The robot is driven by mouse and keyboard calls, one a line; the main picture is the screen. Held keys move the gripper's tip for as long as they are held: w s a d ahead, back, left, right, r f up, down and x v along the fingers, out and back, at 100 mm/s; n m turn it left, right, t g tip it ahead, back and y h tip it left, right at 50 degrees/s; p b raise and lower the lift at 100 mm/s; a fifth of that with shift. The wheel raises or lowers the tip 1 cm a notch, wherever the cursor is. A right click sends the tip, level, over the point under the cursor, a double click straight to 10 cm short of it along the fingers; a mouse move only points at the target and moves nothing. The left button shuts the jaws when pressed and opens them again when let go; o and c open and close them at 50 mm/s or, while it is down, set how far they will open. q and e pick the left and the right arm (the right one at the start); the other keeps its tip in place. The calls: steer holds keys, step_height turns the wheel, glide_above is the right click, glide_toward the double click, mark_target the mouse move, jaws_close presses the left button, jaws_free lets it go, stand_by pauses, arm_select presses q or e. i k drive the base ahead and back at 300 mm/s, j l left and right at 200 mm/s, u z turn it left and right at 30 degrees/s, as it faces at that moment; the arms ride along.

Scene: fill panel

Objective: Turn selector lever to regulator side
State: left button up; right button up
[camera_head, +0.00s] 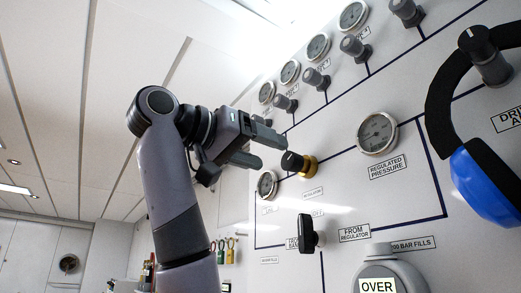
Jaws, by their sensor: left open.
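The selector lever (306,232) is a black handle low on the white fill panel. It stands roughly upright, between a partly hidden label on its left and the "FROM REGULATOR" label (354,233) on its right. My left gripper (271,151) is open and empty. In the picture it is above and to the left of the lever, apart from it, with its fingers pointing right toward a black knob with a brass collar (299,163). I cannot tell how far the fingers are from the panel. My right gripper is not in view.
The regulated pressure gauge (377,133) is right of the brass-collared knob. Several gauges and grey knobs line the panel's top. A grey round part marked "OVER" (378,286) is at the bottom, right of the lever.

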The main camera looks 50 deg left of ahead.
mark_target(307, 238)
steer(key=k, duration=1)
